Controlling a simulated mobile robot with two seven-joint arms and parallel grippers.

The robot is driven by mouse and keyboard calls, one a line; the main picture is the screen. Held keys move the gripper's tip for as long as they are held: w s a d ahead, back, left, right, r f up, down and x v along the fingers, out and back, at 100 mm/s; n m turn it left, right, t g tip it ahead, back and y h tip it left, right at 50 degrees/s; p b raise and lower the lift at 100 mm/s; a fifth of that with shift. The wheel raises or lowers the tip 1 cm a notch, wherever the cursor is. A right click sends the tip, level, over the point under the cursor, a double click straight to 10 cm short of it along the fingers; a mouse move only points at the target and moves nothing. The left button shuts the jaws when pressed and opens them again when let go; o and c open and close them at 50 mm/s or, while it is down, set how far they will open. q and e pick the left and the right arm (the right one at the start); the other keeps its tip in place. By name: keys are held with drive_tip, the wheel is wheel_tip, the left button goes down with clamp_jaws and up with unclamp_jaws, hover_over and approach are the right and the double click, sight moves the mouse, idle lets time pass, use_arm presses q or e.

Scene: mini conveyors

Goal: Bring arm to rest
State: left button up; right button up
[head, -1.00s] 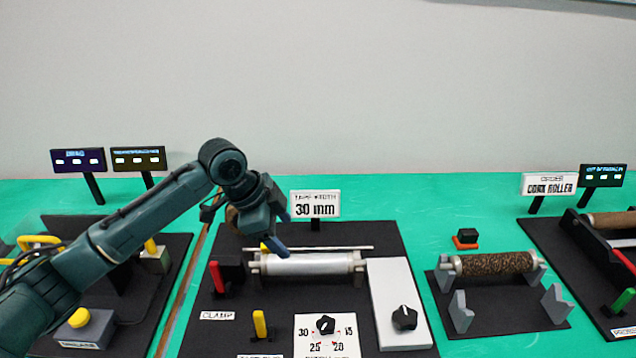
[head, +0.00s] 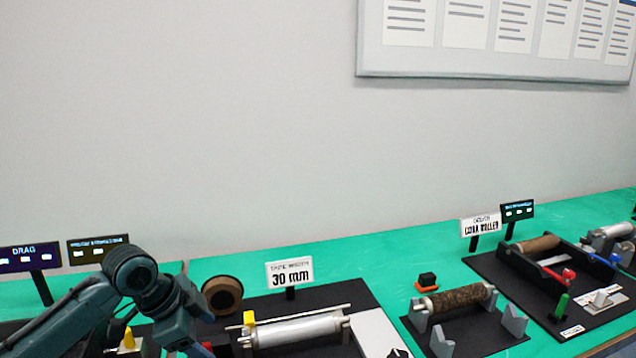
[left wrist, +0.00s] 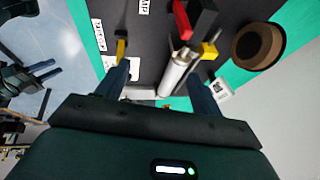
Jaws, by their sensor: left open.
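My left gripper (head: 202,350) is at the lower left of the head view, its tips partly cut off by the bottom edge. In the left wrist view my left gripper (left wrist: 162,85) has its two fingers spread, with nothing between them held. Beyond the fingers are the silver roller (left wrist: 175,72) and the black station board. In the head view the silver roller (head: 295,331) lies to the right of the gripper, apart from it. A dark gripper-like part, probably my right gripper (left wrist: 48,70), shows at the left of the wrist view; its jaw state is unclear.
A brown ring-shaped roll (head: 222,295) stands close behind the left gripper. The 30 mm sign (head: 290,274) stands behind the silver roller. A cork roller (head: 457,299) rests on a stand to the right.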

use_arm(q)
drive_tip(key=s+d+f+n, duration=0.1)
drive_tip(key=s+d+f, duration=0.1)
drive_tip(key=s+f, duration=0.1)
drive_tip(key=s+d+f+n, duration=0.1)
drive_tip(key=s+d+f, duration=0.1)
drive_tip(key=s+f, duration=0.2)
drive_tip(key=s+d+f+n, duration=0.1)
drive_tip(key=s+d+f, duration=0.2)
drive_tip(key=s, duration=0.2)
drive_tip(key=shift+s+f+n, duration=0.2)
drive_tip(key=shift+s+n, duration=0.15)
drive_tip(key=shift+n, duration=0.05)
drive_tip(key=s+a+f+n+y, duration=0.2)
drive_tip(key=s+a+n, duration=0.25)
drive_tip(key=s, duration=0.35)
drive_tip(key=s+a+f+n+y, duration=0.1)
drive_tip(key=s+a+n+y, duration=0.1)
drive_tip(key=s+a+n, duration=0.45)
drive_tip(key=w+d+f+m+t+h, duration=0.2)
drive_tip(key=w+d+f+t+h, duration=0.1)
drive_tip(key=d+f+t, duration=0.4)
drive_tip(key=shift+w+d+f, duration=0.5)
drive_tip(key=shift+w+d, duration=0.35)
drive_tip(key=shift+d, duration=0.15)
drive_tip(key=shift+c, duration=0.2)
